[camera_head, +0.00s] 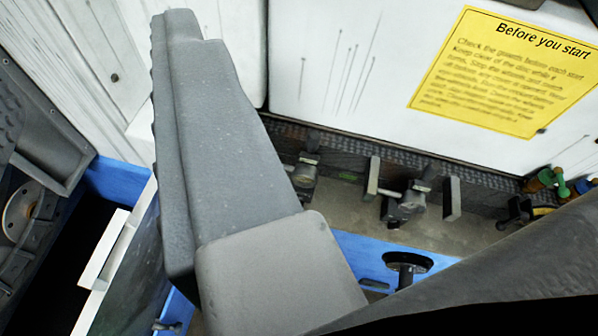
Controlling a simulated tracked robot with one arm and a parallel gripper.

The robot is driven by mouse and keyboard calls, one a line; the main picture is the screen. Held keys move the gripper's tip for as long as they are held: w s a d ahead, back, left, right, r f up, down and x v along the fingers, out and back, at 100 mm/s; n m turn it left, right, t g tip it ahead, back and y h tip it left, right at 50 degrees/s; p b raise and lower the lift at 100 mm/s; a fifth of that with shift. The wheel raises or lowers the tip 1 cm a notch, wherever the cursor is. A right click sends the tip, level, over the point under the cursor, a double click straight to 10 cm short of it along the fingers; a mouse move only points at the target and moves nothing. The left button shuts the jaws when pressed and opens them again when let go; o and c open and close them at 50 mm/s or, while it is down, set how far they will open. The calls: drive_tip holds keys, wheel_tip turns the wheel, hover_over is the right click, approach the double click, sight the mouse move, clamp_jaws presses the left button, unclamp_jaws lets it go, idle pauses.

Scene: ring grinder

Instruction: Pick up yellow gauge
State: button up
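A small yellow piece (544,211) with black parts beside it shows at the right, at the end of the grey ledge; it may be the yellow gauge, but it is too small and partly hidden to be sure. One large grey finger of my gripper (225,150) fills the centre left, pointing up. A dark grey part, which looks like the other finger, crosses the lower right and runs out of frame. The two stand wide apart with nothing held between them. The yellow piece lies just above the dark part's edge, apart from the grey finger.
A yellow "Before you start" sign (503,70) is on the white wall. Metal clamps (405,200) stand along the grey ledge (345,215). Green and orange items (545,180) are at the right. A black round knob (408,262) stands in front of the blue edge. Dark machinery (30,200) is at left.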

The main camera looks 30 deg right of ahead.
drive_tip(key=shift+o, duration=1.2)
drive_tip(key=o, duration=0.4)
drive_tip(key=shift+m+g+h, duration=0.4)
drive_tip(key=w+f, duration=0.1)
drive_tip(key=f, duration=0.1)
drive_tip(key=w+a+f, duration=0.1)
drive_tip(key=w+f, duration=0.2)
drive_tip(key=f, duration=0.2)
drive_tip(key=shift+w+a+f+b, duration=0.1)
drive_tip(key=shift+w+a+b, duration=0.15)
drive_tip(key=shift+w+b, duration=0.05)
drive_tip(key=shift+c, duration=0.2)
drive_tip(key=m+g+h+b, duration=0.2)
drive_tip(key=m+g+h, duration=0.1)
drive_tip(key=m+h, duration=0.35)
approach(309, 160)
drive_tip(key=shift+n, duration=0.25)
drive_tip(key=shift+x, duration=5.45)
